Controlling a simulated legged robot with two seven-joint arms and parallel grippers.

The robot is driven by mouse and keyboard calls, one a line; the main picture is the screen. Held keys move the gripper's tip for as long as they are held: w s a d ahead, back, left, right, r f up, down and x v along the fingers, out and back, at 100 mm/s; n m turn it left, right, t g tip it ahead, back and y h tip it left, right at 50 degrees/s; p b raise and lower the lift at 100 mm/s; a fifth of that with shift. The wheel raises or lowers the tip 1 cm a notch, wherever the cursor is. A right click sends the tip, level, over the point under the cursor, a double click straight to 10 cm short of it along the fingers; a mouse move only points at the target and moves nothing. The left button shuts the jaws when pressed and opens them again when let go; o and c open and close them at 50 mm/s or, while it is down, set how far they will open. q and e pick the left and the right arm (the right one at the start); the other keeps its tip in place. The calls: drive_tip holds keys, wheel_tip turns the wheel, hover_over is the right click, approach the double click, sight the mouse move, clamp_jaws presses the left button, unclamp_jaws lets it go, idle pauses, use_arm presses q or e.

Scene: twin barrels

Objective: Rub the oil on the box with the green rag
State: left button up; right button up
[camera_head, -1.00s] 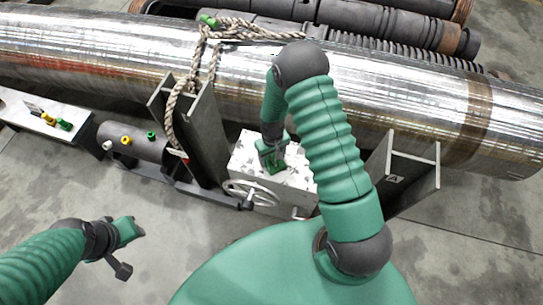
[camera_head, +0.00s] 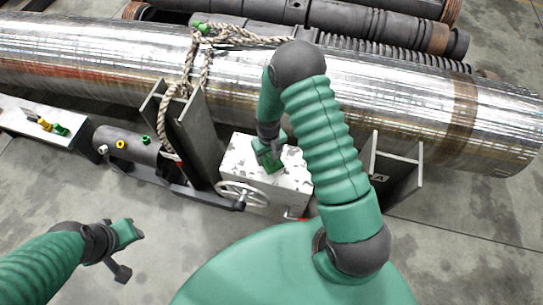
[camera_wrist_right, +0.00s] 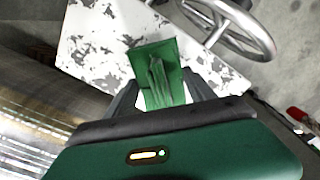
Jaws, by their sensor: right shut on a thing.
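The white box (camera_head: 294,178) with grey spots on its top stands in front of the big pipe; it also shows in the right wrist view (camera_wrist_right: 84,40). My right gripper (camera_head: 268,158) is over the box top, pointing down, shut on the green rag (camera_wrist_right: 157,72). The rag's lower part is spread against or just above the spotted top; I cannot tell if it touches. The grey spots (camera_wrist_right: 205,82), possibly the oil, lie around the rag. My left gripper (camera_head: 138,231) is at the lower left, away from the box; its fingers are too small to read.
A handwheel (camera_head: 241,194) sits on the box's front. The large shiny pipe (camera_head: 400,98) rests on dark metal supports (camera_head: 197,140) behind. A rope (camera_head: 189,75) hangs over it. Floor in front is clear.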

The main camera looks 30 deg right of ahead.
drive_tip(key=shift+a+r+p, duration=0.1)
drive_tip(key=shift+r+p, duration=0.25)
drive_tip(key=shift+r, duration=0.35)
drive_tip(key=shift+r+p, duration=0.3)
drive_tip(key=shift+r, duration=0.1)
drive_tip(key=shift+d+r+p, duration=0.3)
drive_tip(key=shift+r+p, duration=0.2)
drive_tip(key=shift+d+r+p, duration=0.25)
drive_tip(key=shift+r+p, duration=0.2)
drive_tip(key=shift+r, duration=0.05)
drive_tip(key=shift+a, duration=0.35)
